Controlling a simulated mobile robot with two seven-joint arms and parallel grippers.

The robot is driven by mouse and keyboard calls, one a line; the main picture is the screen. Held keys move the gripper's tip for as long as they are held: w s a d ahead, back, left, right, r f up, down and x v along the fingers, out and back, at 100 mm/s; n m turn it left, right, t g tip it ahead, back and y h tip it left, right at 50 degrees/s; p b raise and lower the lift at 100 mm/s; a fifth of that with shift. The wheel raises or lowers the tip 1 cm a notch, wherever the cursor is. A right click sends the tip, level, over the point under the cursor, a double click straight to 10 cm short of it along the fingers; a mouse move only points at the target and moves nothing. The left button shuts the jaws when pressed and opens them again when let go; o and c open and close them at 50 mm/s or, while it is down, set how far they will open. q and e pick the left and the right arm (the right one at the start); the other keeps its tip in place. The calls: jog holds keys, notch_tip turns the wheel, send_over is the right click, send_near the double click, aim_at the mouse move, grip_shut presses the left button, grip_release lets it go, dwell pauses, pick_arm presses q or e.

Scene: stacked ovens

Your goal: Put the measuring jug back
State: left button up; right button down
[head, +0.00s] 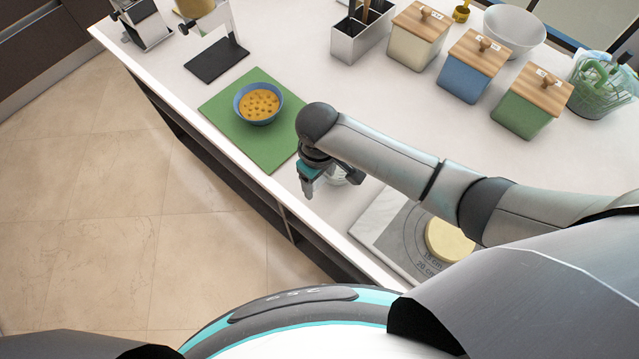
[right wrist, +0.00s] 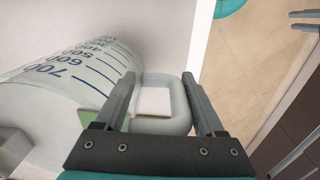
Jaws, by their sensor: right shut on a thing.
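The measuring jug is clear with dark blue number marks. Its marked side (right wrist: 75,85) fills the left of the right wrist view. In the head view only a small part of the jug (head: 338,177) shows behind my right gripper (head: 325,180). The right gripper is shut on the jug's pale, looped handle (right wrist: 160,112), which sits between the two fingers (right wrist: 165,105). The jug is over the counter, between the green board and the marble slab. I cannot tell whether its base touches the counter. My left gripper is not clearly seen.
A blue bowl of orange food (head: 258,103) stands on the green board (head: 222,112). A yellow round (head: 447,241) lies on a grey mat over the marble slab (head: 375,222). Lidded canisters (head: 471,67), a white bowl (head: 514,30) and a wire basket (head: 604,88) stand behind.

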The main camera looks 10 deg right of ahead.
jog(key=shift+f, duration=1.2)
jog(key=shift+f, duration=0.15)
grip_release()
notch_tip(320, 180, up, 12)
jog(key=shift+s+a+r+p, duration=0.1)
jog(key=shift+r+p, duration=0.05)
jog(key=shift+p, duration=0.65)
